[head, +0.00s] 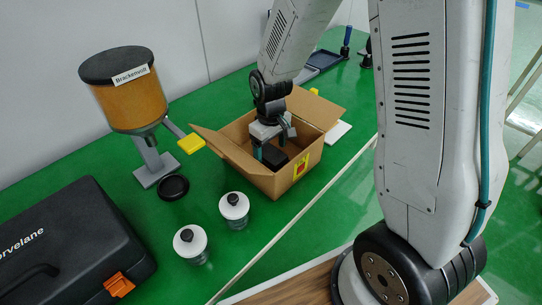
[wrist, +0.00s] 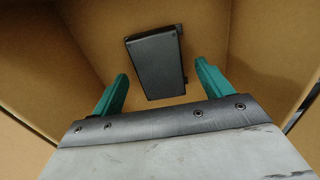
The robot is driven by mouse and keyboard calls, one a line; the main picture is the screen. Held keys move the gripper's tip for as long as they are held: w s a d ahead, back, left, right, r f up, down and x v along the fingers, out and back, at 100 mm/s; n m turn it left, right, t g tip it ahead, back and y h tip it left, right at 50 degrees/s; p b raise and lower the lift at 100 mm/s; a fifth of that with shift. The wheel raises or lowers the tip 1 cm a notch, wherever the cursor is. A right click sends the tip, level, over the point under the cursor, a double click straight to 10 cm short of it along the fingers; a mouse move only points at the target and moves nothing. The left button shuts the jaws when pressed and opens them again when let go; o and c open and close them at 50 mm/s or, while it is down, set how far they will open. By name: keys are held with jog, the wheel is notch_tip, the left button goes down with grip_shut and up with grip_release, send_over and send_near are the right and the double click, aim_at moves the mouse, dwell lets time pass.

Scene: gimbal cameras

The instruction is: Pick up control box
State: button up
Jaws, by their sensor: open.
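The control box (head: 273,156) is a small black box inside an open cardboard box (head: 259,182). In the wrist view the control box (wrist: 155,64) lies on the cardboard floor, slightly tilted in the picture. My gripper (head: 271,149) reaches down into the cardboard box from above. In the wrist view its two teal fingers (wrist: 163,82) are spread apart and empty. The control box lies ahead of and between the fingertips, with a visible gap on each side. I cannot tell how far above it the fingertips are.
Cardboard walls surround my gripper closely. A dispenser with an amber hopper (head: 134,104) stands left of the box. Two white-lidded jars (head: 234,207) (head: 190,242) and a black case (head: 62,250) are nearer on the green table. Flaps stick outward (head: 215,142).

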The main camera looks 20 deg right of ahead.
jog(key=shift+f, duration=0.55)
jog(key=shift+f, duration=0.25)
jog(key=c, duration=1.1)
